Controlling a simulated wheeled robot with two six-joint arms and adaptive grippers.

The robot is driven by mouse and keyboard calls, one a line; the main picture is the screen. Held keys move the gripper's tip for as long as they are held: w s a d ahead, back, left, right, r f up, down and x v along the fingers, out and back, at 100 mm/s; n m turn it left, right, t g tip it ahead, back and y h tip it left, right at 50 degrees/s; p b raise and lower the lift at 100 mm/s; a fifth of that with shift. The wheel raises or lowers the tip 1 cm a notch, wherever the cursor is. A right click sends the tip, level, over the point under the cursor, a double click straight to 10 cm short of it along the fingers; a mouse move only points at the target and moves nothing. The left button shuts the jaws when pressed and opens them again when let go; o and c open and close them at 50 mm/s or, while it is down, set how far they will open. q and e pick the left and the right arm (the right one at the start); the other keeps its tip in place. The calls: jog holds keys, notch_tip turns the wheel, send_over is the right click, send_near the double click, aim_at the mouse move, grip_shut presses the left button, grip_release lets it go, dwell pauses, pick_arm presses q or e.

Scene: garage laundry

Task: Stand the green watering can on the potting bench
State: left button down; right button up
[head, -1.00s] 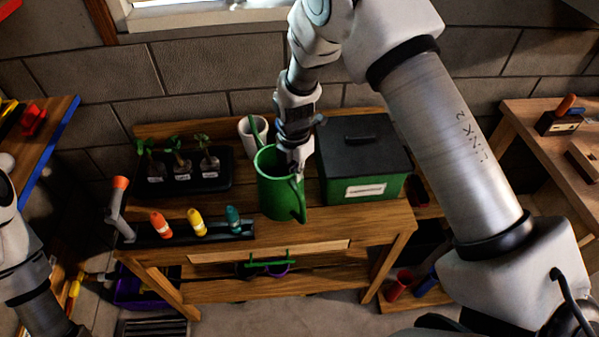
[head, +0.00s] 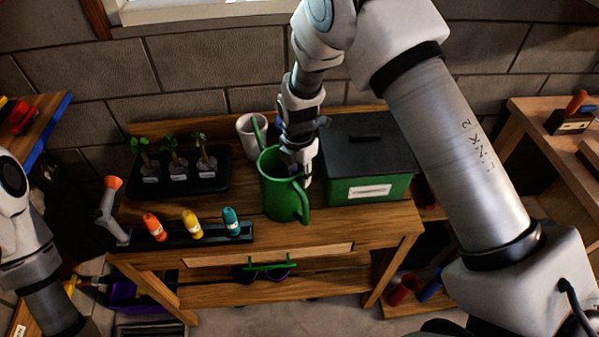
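The green watering can (head: 279,198) is upright over the front part of the potting bench (head: 330,231), between the tool rack and the lidded box. Its handle faces front right and its spout points back left. Its base is at or very near the bench top; I cannot tell if it touches. My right gripper (head: 303,177) reaches down from above and appears shut on the can's handle near the rim. Its fingertips are partly hidden. My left arm shows at the left edge, but its gripper is out of view.
A green box with a dark lid (head: 366,189) stands close right of the can. A seedling tray (head: 215,184), a white pot (head: 247,142) and a black rack (head: 180,238) with several coloured-handled items are on the bench. Side benches (head: 558,150) flank it.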

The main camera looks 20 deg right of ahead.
jog(key=shift+w+r, duration=0.1)
jog(key=shift+r, duration=0.05)
notch_tip(320, 180, up, 12)
jog(key=b, duration=0.3)
dwell(0.4)
